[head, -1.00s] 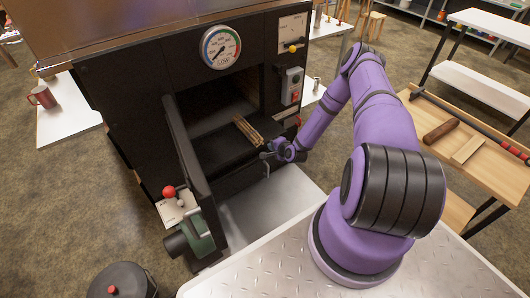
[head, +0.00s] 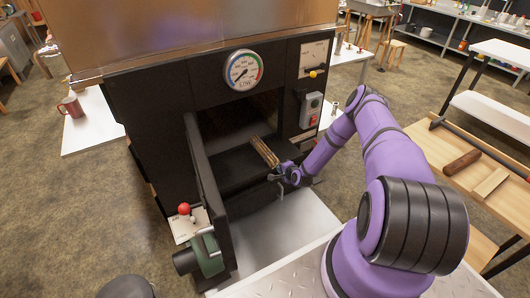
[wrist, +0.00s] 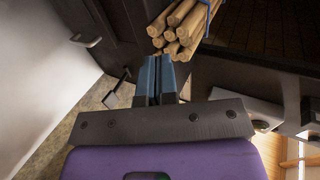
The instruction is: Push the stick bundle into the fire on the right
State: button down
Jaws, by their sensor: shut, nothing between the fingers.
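The stick bundle (head: 264,152), pale brown sticks, lies at the right side of the firebox mouth on its dark sill. Its near end faces out toward my gripper (head: 279,180). The bundle also shows in the wrist view (wrist: 183,24), with a blue tie around it. There my gripper (wrist: 157,62) has its two fingers together, right by the near stick ends; I cannot tell if they touch. The firebox opening (head: 226,122) is dark and no flames show. Its black door (head: 206,185) stands open on the left.
A round gauge (head: 243,70) is above the opening. A grey switch box (head: 311,109) is on the front panel at right. A red-knobbed lever (head: 184,209) and green blower (head: 209,252) stand at lower left. A wooden side table (head: 430,140) is at right.

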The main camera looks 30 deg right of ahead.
aim_at(265, 151)
jog(key=shift+w+a+f, duration=0.1)
jog(key=shift+w+f, duration=0.05)
jog(key=shift+w, duration=2.45)
jog(key=shift+w+a+f, duration=0.1)
jog(key=shift+w, duration=2.45)
jog(key=shift+w+a+f, duration=0.1)
jog(key=shift+w+f, duration=0.05)
jog(key=shift+w, duration=2.45)
jog(key=shift+s, duration=0.1)
jog(key=v, duration=0.4)
jog(key=f+v, duration=0.1)
jog(key=v, duration=0.3)
jog(key=s+f+v, duration=0.1)
jog(key=v, duration=0.3)
jog(key=shift+s+d+r, duration=0.1)
jog(key=shift+s, duration=0.1)
